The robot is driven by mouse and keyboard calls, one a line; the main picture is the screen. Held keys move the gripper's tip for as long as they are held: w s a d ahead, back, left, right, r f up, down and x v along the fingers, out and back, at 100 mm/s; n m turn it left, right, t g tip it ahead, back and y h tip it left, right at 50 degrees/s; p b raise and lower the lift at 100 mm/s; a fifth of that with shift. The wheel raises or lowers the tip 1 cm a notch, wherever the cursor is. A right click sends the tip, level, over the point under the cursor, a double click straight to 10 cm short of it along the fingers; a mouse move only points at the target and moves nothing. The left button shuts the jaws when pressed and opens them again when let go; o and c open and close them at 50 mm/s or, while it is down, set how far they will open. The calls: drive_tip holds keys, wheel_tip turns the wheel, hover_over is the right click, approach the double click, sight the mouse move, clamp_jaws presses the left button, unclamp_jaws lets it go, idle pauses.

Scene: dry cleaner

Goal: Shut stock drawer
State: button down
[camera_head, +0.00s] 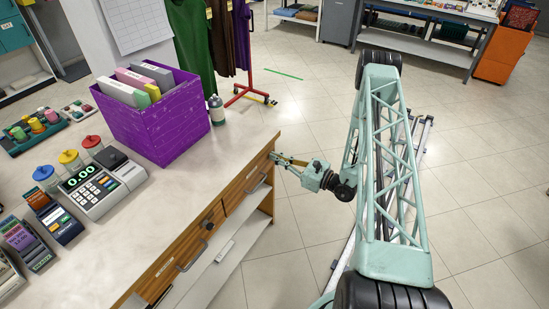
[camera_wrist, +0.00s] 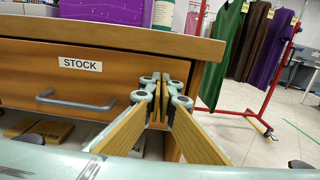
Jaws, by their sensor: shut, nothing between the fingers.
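The stock drawer has a wooden front (camera_wrist: 30,70) with a white STOCK label (camera_wrist: 80,64) and a grey bar handle (camera_wrist: 75,103), seen in the wrist view. It sits under the counter top; any small gap behind its front is hidden. In the head view, the far drawer front (camera_head: 238,192) lies under the counter edge, close to my gripper. My gripper (camera_head: 276,158) is shut and empty, at the counter's far front corner. In the wrist view its fingertips (camera_wrist: 165,85) point at the right part of the drawer front; I cannot tell whether they touch it.
The counter (camera_head: 150,215) carries a purple box of folders (camera_head: 165,130), a dark bottle (camera_head: 216,110) and a cash register (camera_head: 100,187). An open shelf (camera_head: 232,250) lies below the drawers. A red garment rack (camera_head: 246,85) stands behind. Tiled floor (camera_head: 290,235) beside the counter is clear.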

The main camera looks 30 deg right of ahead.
drive_tip(key=p+v, duration=0.1)
drive_tip(key=v, duration=1.2)
drive_tip(key=shift+s, duration=0.2)
idle(0.7)
